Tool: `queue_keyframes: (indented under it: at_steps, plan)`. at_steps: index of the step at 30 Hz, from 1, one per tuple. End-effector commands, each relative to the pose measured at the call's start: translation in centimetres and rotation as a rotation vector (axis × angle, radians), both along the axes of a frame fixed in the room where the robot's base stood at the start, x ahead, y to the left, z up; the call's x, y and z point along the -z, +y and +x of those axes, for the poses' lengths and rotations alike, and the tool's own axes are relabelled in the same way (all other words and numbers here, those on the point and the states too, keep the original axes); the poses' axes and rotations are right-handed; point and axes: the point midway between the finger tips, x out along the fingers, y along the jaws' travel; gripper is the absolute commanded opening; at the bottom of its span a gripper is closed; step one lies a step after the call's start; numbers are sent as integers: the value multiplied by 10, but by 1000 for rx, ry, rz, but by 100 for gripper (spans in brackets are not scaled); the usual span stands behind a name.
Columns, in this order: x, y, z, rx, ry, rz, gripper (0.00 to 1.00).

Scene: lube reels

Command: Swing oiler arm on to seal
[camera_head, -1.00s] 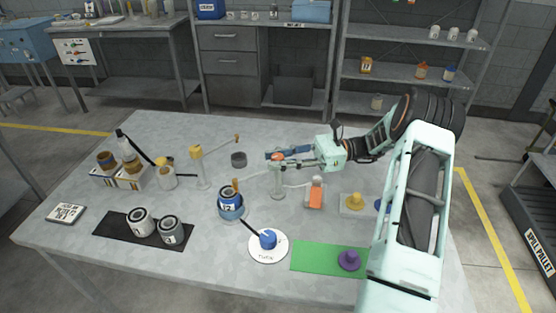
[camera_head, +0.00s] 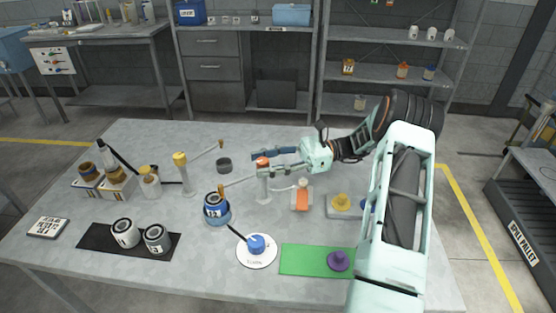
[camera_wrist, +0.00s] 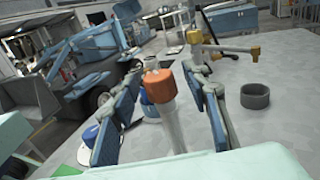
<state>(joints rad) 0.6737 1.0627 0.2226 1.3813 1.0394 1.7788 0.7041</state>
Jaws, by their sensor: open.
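An upright post with an orange cap (camera_head: 263,162) stands on the table. A thin arm (camera_head: 240,181) reaches left from near it, its orange tip (camera_head: 222,189) at the blue-rimmed can (camera_head: 216,208). My gripper (camera_head: 259,165) is open, its fingers on either side of the capped post; contact cannot be told. In the wrist view the orange cap (camera_wrist: 165,84) stands between the spread blue finger pads (camera_wrist: 170,112). Another post with a yellow cap (camera_head: 180,158) carries an arm (camera_head: 205,150) pointing back right. I cannot tell which thing is the seal.
A dark ring (camera_head: 223,165) lies behind the capped post. An orange-and-white bottle (camera_head: 301,198) and a yellow knob (camera_head: 341,202) stand to the right. A white disc (camera_head: 257,260) with a blue knob and a green mat (camera_head: 300,262) are in front. The back of the table is clear.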

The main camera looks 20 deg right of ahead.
Motion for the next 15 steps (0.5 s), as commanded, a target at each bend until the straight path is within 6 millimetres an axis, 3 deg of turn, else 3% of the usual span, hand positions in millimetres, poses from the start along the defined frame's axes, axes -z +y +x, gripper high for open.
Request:
queue_keyframes:
  at_steps: [15]
  plan:
    - [1, -95, -3, 3, -1, -1, 43]
